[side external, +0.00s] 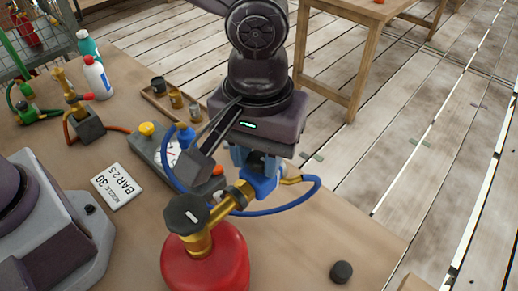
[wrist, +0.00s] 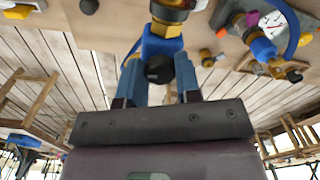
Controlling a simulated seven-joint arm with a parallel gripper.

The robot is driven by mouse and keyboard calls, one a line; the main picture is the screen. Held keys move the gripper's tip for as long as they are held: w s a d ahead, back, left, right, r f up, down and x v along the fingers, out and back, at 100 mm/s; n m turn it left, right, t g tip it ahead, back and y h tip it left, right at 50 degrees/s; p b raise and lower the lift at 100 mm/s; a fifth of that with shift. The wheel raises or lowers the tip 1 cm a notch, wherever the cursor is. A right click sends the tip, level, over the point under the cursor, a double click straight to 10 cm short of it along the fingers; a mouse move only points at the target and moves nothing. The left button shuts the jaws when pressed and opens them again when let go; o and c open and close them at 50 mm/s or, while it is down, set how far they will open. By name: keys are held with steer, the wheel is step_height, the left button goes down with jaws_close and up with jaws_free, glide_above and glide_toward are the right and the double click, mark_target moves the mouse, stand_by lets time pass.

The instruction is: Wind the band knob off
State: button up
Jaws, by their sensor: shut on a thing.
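A red cylinder (side external: 205,265) stands on the table with a brass valve (side external: 200,237) and a dark faceted cap with a white mark (side external: 187,213) on top. A brass arm (side external: 232,198) leads from it to a blue regulator block (side external: 264,182). In the wrist view the blue block (wrist: 161,44) bears a black knob (wrist: 160,69), which I take to be the band knob. My gripper (wrist: 160,80) has its two blue fingers on either side of this knob, shut on it. In the side external view my gripper (side external: 257,157) is beside the block, and the knob is hidden.
A blue hose (side external: 300,203) loops around the regulator to a gauge panel (side external: 160,155) with a yellow knob. A black round piece (side external: 341,271) sits on otherwise clear table at right.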

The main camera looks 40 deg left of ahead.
steer(key=m, duration=0.5)
steer(key=shift+a+m, duration=0.1)
steer(key=shift+m, duration=0.2)
steer(key=m, duration=0.9)
steer(key=shift+w+a, duration=0.1)
steer(key=m, duration=0.4)
steer(key=shift+w+m, duration=0.1)
steer(key=shift+m, duration=0.2)
steer(key=m, duration=0.9)
steer(key=shift+w, duration=0.1)
steer(key=m, duration=0.4)
steer(key=shift+m, duration=2.5)
